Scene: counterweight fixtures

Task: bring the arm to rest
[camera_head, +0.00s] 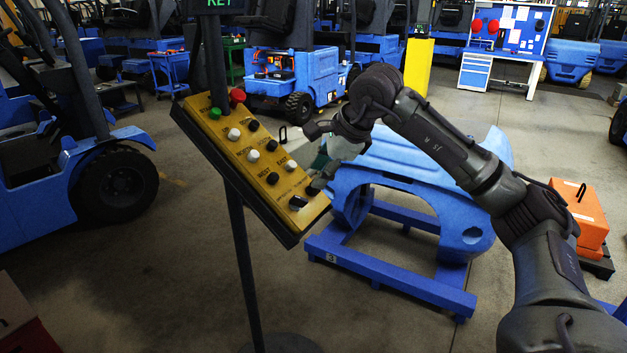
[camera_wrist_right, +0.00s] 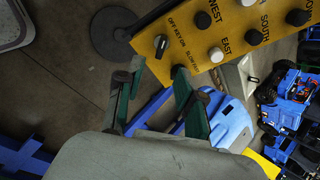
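My right arm reaches in from the lower right in the head view. Its gripper (camera_head: 318,182) is beside the lower right edge of a tilted yellow control panel (camera_head: 240,150), partly hidden by the wrist. In the right wrist view the gripper (camera_wrist_right: 158,78) has its two green-and-black fingers spread apart with nothing between them. The panel (camera_wrist_right: 222,35) shows just beyond the fingertips, with a black key switch (camera_wrist_right: 160,44) marked off and key on. The switch also shows in the head view (camera_head: 298,202). I cannot tell whether a finger touches the panel. My left gripper is not in view.
A blue counterweight (camera_head: 430,172) sits on a blue frame (camera_head: 390,282) behind and below my right forearm. An orange block (camera_head: 580,214) is at the right. A blue forklift (camera_head: 60,160) stands at the left. Open floor lies left of the panel post (camera_head: 243,260).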

